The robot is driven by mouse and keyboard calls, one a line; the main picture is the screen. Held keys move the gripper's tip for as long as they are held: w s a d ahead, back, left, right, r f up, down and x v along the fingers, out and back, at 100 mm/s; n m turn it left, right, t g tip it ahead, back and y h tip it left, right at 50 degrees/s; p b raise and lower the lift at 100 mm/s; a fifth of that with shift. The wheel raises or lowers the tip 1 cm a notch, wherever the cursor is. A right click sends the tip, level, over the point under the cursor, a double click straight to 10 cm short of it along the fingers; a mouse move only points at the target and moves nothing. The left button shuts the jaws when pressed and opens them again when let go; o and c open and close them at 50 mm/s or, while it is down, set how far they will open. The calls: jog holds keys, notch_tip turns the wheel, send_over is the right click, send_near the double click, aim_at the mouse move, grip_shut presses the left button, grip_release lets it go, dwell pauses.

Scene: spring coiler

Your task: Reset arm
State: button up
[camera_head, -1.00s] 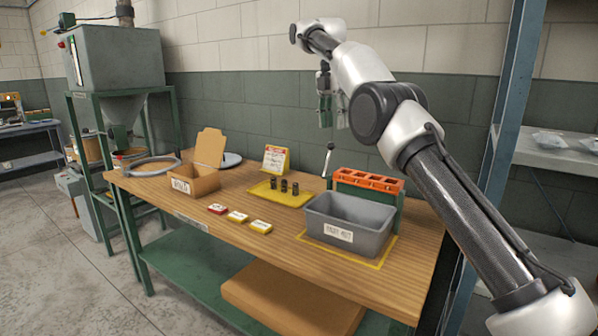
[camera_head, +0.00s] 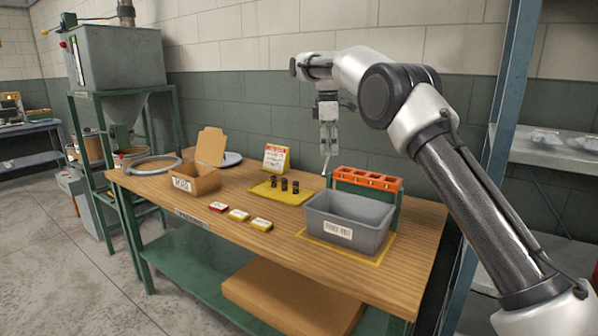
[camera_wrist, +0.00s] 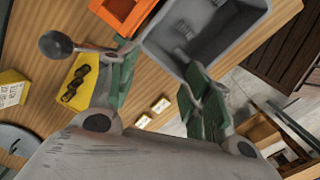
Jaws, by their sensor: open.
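My gripper (camera_head: 328,142) hangs above the back of the wooden workbench (camera_head: 262,257), pointing down, near the lever and the orange-topped rack. In the wrist view my gripper (camera_wrist: 160,95) shows its two green fingers spread wide apart with nothing between them. The black-knobbed lever (camera_wrist: 56,44) shows beside the left finger in the wrist view. I cannot tell whether they touch. The grey bin (camera_head: 345,220) stands on the bench below and to the right of my gripper.
The orange-topped rack (camera_head: 368,178) stands behind the bin. A yellow tray (camera_head: 262,190) holds several dark cylinders. A cardboard box (camera_head: 197,182), a sign (camera_head: 275,158) and small red and yellow blocks (camera_head: 238,215) stand on the bench. A blue post (camera_head: 500,130) rises at the right.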

jog(key=s+d+m+t, duration=0.1)
jog(key=s+d+m, duration=0.4)
jog(key=s+d, duration=0.4)
jog(key=s+d+m+t, duration=0.2)
jog(key=s+d+m, duration=0.4)
jog(key=s, duration=1.7)
jog(key=s+d+m+t, duration=0.1)
jog(key=s+d+m, duration=0.4)
jog(key=s+d, duration=0.7)
jog(key=s, duration=0.3)
jog(key=shift+s+f+t+y, duration=0.25)
jog(key=shift+s+t+y, duration=0.05)
jog(key=shift+s, duration=0.1)
